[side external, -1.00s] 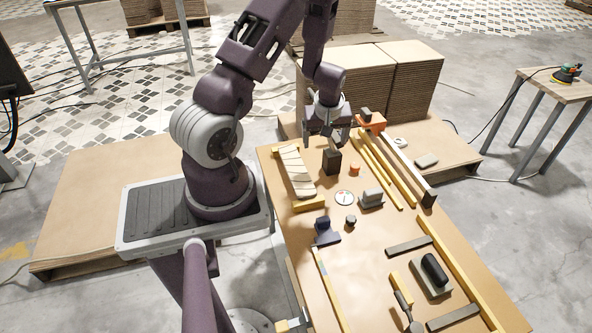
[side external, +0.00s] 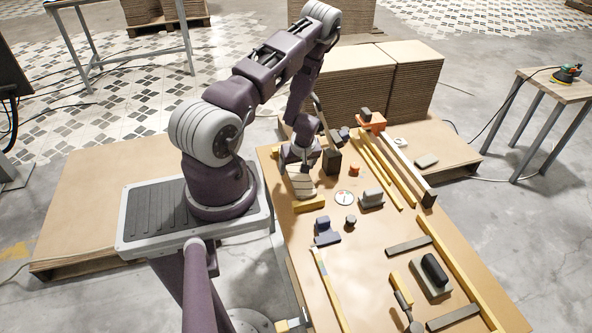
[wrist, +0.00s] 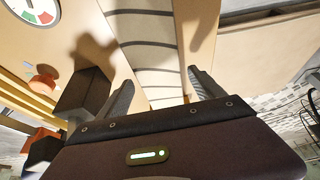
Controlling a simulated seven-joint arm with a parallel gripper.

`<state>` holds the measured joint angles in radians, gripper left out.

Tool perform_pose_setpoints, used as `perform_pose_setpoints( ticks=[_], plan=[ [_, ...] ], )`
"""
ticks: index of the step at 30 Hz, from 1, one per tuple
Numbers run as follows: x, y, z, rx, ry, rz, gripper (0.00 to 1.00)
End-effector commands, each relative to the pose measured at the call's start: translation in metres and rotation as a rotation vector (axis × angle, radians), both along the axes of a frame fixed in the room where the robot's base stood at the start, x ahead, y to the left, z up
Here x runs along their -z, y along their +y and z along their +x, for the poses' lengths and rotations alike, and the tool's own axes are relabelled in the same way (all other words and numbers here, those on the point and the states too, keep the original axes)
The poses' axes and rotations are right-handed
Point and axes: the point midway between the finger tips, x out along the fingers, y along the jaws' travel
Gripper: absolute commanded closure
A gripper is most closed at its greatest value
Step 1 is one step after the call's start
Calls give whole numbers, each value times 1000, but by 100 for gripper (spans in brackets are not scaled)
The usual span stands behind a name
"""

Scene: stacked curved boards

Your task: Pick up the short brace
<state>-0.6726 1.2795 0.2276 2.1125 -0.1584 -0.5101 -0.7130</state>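No piece is clearly marked as the short brace. Short candidates in the side external view are a yellow wooden block (side external: 310,205) at the near end of the pale slatted curved boards (side external: 301,183) and a short yellow piece (side external: 401,288) nearer the front. My gripper (wrist: 160,80) is open, with its two fingers apart and nothing seen between them except the boards beyond. It points down over the far part of the curved boards, which fill the middle of the wrist view (wrist: 146,45). In the side external view my wrist hides the boards' far end.
A dark block (side external: 331,162) stands just right of my gripper; it also shows in the wrist view (wrist: 84,92). A white dial (side external: 344,198), an orange knob (side external: 354,169), grey-topped tools and long yellow strips (side external: 383,172) lie to the right. Cardboard stacks (side external: 345,85) stand behind.

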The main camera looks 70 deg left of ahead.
Motion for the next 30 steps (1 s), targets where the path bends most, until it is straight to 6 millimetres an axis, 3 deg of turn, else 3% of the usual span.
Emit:
perform_pose_setpoints(
  ticks=[1,9,17,21,26,30],
  plan=[
    [0,0,0,0,0,0,35],
    [0,0,0,1,0,0,84],
    [-3,0,0,0,-1,0,85],
    [-18,0,1,0,-2,1,85],
    [-15,-1,-34,-5,3,-3,85],
    [-15,0,-75,-7,5,-3,85]
  ],
)
